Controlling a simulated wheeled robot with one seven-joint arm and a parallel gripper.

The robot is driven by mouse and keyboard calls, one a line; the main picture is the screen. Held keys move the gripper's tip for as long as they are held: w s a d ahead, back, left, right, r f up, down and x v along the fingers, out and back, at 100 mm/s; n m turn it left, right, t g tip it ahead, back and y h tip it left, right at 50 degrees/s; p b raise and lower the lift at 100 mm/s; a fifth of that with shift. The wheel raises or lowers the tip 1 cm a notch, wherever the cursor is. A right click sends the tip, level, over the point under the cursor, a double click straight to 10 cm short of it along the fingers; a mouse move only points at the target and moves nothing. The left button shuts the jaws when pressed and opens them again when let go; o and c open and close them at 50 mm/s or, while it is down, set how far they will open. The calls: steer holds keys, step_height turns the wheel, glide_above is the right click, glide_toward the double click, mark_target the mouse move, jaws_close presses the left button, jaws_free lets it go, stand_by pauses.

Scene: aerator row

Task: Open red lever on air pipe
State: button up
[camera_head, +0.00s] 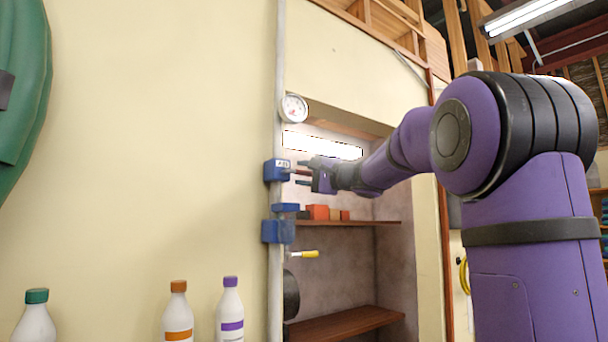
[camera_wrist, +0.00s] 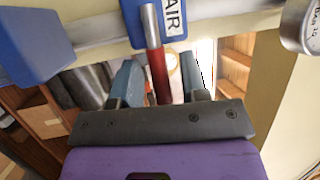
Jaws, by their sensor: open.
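The air pipe (camera_head: 282,60) runs up the wall in the head view, with a blue valve block (camera_head: 276,172) on it. In the wrist view the block carries a white label reading AIR (camera_wrist: 173,14). The red lever (camera_wrist: 157,72) sticks out from this block on a bare metal stem and points toward my gripper. My gripper (camera_wrist: 158,66) is open, with one finger on each side of the red lever. I cannot tell whether either finger touches it. In the head view my gripper (camera_head: 301,172) is just right of the block and largely hides the lever.
A round gauge (camera_head: 293,108) sits above the block. Below are more blue blocks (camera_head: 278,232) and a yellow lever (camera_head: 304,254). A recess with shelves (camera_head: 345,223) lies behind my gripper. Bottles (camera_head: 230,312) stand lower left.

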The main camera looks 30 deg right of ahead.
mark_target(290, 162)
steer(key=shift+w, duration=0.1)
jaws_close()
steer(key=shift+a+r+n, duration=0.1)
steer(key=shift+r+n, duration=0.05)
steer(key=shift+n, duration=0.15)
steer(key=r+n+g, duration=0.1)
steer(key=n, duration=0.1)
steer(key=r+n+g, duration=0.1)
steer(key=n, duration=0.1)
steer(key=shift+a, duration=0.2)
steer(key=shift+a+r+n+g+h, duration=0.25)
steer(key=shift+r+n+g+h, duration=0.1)
steer(key=shift+n, duration=0.6)
steer(key=shift+a+r+n+g+h, duration=0.25)
steer(key=shift+n+g, duration=0.1)
steer(key=shift+n, duration=0.6)
